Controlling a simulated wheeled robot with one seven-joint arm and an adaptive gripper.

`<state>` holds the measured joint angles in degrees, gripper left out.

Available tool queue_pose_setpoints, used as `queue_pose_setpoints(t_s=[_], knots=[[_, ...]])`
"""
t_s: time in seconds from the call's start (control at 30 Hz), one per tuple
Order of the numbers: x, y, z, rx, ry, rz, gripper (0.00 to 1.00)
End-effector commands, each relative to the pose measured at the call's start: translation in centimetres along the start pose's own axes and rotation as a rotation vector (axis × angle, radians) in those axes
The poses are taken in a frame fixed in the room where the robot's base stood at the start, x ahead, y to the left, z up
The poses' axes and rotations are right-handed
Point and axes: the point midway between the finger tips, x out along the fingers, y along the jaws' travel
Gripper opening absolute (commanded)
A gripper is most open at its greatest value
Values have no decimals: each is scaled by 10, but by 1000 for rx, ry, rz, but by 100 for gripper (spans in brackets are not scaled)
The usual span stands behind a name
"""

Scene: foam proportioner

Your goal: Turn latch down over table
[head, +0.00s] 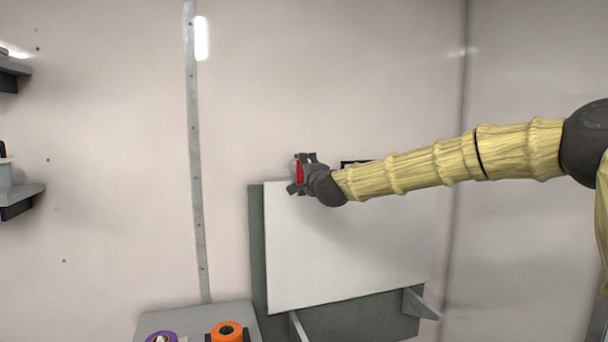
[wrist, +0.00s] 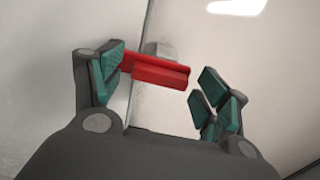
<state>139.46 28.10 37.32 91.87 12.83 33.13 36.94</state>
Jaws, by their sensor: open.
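The red latch (head: 299,172) is at the top edge of the white folding table (head: 340,240), which is folded up flat against the wall. In the wrist view the red latch (wrist: 158,71) lies between the two sides of my gripper (wrist: 160,82). Its left end is close to or touching the left finger pads; I cannot tell which. A gap shows between its right end and the right pads. My gripper (head: 305,174) is open at the latch in the head view, and partly hides it.
Below left is a grey surface (head: 190,317) with an orange roll (head: 228,332) and a purple roll (head: 160,337). Grey brackets (head: 420,304) jut out below the table panel. Shelves (head: 20,197) are at the far left.

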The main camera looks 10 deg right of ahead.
Motion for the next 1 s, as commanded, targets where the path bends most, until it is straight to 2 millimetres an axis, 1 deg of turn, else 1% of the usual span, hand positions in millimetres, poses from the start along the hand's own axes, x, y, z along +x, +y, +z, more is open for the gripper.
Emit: queue_pose_setpoints(t_s=[0.13, 0.27, 0.5, 0.7, 0.83, 1.0], knots=[[-6, 0, 0, 0, 0, 0, 75], [-22, -1, 0, 1, -1, 0, 75], [-67, -1, -1, 2, -1, 0, 75], [-98, 0, -1, 1, 0, 0, 75], [-112, 0, -1, 1, 1, 0, 75], [-119, 0, -1, 1, 1, 0, 75]])
